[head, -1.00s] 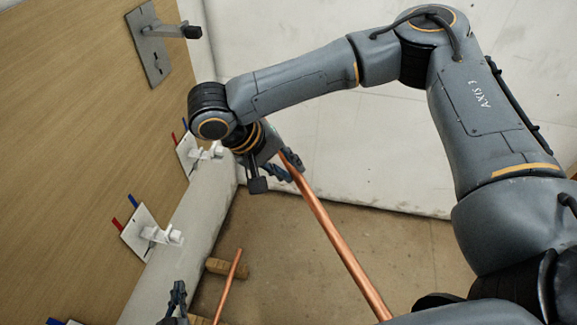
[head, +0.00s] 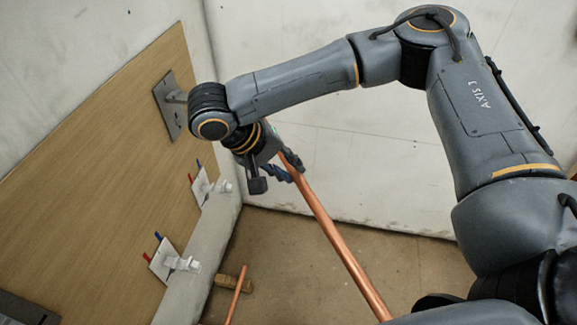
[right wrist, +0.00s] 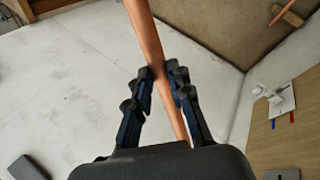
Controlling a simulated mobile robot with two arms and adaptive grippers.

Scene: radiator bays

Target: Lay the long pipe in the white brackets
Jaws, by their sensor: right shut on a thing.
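The long copper pipe (head: 338,242) slants from the picture's middle down to the lower edge; its near end is hidden. My right gripper (head: 285,170) is shut around it near its far end. The right wrist view shows the pipe (right wrist: 147,40) passing between the fingers (right wrist: 163,90). Two white brackets stick out from the wooden board at left: an upper one (head: 222,187) and a lower one (head: 185,264). The pipe is to the right of both and apart from them. One white bracket (right wrist: 262,90) shows in the right wrist view. My left gripper is out of view.
A second copper pipe (head: 237,295) is low near the floor by a wooden block (head: 232,282). A grey plate (head: 168,110) with an arm is on the board (head: 105,165), partly behind my right wrist. A dark object (head: 22,310) is at lower left. The floor between is open.

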